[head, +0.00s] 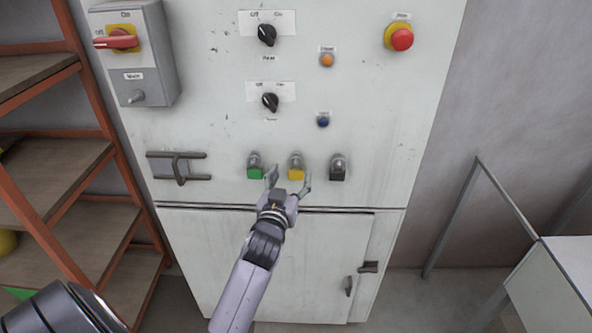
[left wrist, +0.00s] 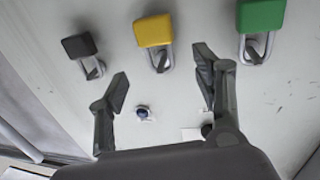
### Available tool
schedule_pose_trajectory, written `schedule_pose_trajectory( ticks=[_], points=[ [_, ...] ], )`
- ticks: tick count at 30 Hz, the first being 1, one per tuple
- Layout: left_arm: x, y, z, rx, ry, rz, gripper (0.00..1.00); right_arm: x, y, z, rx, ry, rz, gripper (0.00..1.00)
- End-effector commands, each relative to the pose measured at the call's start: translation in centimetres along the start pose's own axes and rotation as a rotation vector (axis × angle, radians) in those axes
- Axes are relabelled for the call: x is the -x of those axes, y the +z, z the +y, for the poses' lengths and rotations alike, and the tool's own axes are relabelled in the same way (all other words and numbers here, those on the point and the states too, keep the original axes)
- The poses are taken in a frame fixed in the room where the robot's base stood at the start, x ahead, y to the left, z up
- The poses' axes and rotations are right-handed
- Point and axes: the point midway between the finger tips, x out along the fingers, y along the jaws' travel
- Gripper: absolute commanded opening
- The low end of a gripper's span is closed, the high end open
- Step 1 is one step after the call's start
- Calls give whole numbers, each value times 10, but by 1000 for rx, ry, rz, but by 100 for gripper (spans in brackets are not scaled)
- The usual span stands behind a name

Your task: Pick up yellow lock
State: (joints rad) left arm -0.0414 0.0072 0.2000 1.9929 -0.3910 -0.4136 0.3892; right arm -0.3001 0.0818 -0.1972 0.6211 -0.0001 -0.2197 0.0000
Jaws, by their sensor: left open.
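The yellow lock (head: 296,174) hangs on the cabinet front between a green lock (head: 255,173) on its left and a black lock (head: 338,174) on its right. My left gripper (head: 288,180) is open, with its fingers spread just below and to either side of the yellow lock in the head view. In the left wrist view the yellow lock (left wrist: 153,31) lies beyond the gap between the open fingertips (left wrist: 162,85), and nothing is held. The black lock (left wrist: 79,45) and green lock (left wrist: 261,16) flank it there. My right gripper is not in view.
The cabinet (head: 215,130) carries knobs, buttons, a red emergency stop (head: 401,39) and a red-handled switch box (head: 130,52). A hasp (head: 178,168) sits left of the locks. An orange-framed shelf (head: 70,190) stands at left, a table (head: 560,265) at lower right.

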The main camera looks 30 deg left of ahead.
Motion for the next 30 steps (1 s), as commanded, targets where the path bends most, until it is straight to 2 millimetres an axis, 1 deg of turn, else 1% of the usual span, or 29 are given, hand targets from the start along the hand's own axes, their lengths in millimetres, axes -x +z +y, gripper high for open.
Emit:
schedule_pose_trajectory(
  ticks=[1,3,7,11,17,30],
  points=[
    [-8,-3,0,-2,-1,0,60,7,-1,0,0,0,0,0],
    [-19,-2,-1,-2,-1,0,60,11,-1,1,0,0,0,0],
    [-35,-1,-1,-2,0,1,60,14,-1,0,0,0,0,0],
    [-41,1,-1,-1,0,0,60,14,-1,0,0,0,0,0],
    [-40,1,-1,-1,0,0,60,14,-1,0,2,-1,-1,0],
    [-40,1,-1,-1,0,0,30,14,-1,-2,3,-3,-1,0]
  ],
)
